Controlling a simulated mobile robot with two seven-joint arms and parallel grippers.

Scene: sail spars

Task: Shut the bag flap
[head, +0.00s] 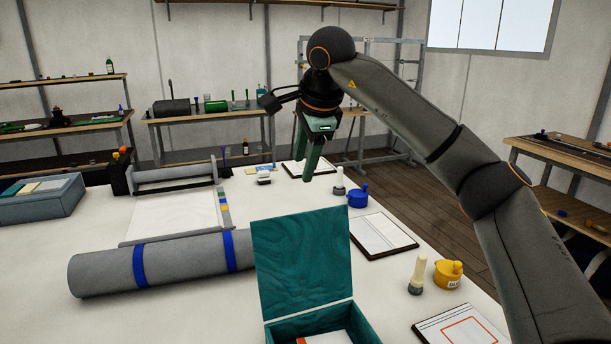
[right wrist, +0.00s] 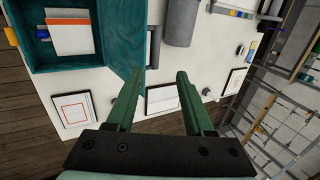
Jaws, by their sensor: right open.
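A teal open-topped box (head: 354,324) stands at the front edge of the white table; it is the only thing here like a bag with a flap. Its teal flap (head: 302,258) stands up, raised and tilted slightly back. Sheets with an orange edge lie inside. In the right wrist view the box (right wrist: 42,55) is at upper left, with its flap (right wrist: 124,52) on the side towards my fingers. My right gripper (head: 305,160) is open and empty, in the air beyond and above the flap, apart from it; its two green fingers (right wrist: 160,80) also show in the right wrist view. My left gripper is out of view.
A grey roll with blue straps (head: 190,263) lies left of the flap. A blue pot (head: 357,196), a yellow pot (head: 448,274) and framed sheets (head: 379,236) line the right side. A grey case (head: 40,205) stands far left. The air above the box is clear.

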